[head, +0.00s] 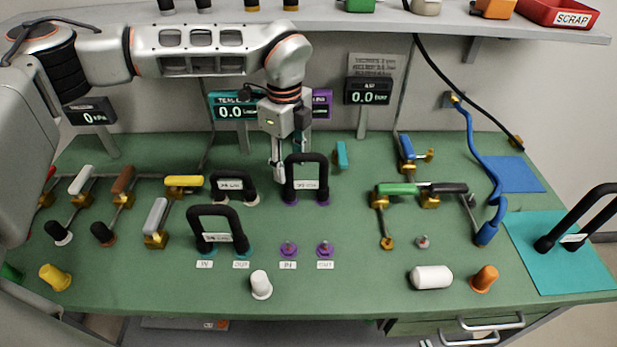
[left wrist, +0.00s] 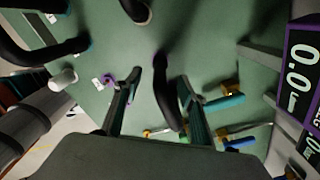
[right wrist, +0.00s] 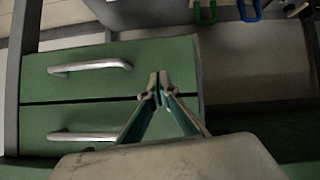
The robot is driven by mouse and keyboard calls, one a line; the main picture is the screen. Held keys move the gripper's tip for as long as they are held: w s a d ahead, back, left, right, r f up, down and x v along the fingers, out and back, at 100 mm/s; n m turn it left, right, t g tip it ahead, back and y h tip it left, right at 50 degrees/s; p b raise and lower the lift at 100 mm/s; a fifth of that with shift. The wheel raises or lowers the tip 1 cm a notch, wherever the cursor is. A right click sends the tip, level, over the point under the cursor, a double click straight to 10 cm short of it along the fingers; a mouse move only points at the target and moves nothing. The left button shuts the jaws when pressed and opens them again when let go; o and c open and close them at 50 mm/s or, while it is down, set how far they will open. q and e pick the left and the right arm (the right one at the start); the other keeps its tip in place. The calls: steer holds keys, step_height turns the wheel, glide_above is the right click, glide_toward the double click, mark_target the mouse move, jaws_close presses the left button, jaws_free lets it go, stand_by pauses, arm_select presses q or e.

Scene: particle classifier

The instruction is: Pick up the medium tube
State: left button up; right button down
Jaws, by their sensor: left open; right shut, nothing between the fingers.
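Several black U-shaped tubes with white labels show in the head view; the labels are too small to tell which is the medium one. One tube (head: 307,158) stands upright over purple ports at the centre, one (head: 232,178) is left of it, and a third (head: 214,212) stands nearer the front. My left gripper (head: 288,160) is open at the centre tube, fingers pointing down. In the left wrist view a black tube (left wrist: 168,95) lies between its spread fingers (left wrist: 160,80); contact cannot be told. My right gripper (right wrist: 159,80) is shut and empty, facing green drawers.
A fourth black tube (head: 577,213) is on the teal mat (head: 575,270) at the right. Several coloured valve handles (head: 183,181) line the left. A white cylinder (head: 432,277) and an orange plug (head: 485,279) are near the front edge. Drawer handles (right wrist: 90,67) face my right gripper.

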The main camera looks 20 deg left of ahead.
mark_target(289, 180)
arm_select(q)
step_height(289, 180, down, 6)
steer(key=shift+a+r, duration=0.1)
jaws_close()
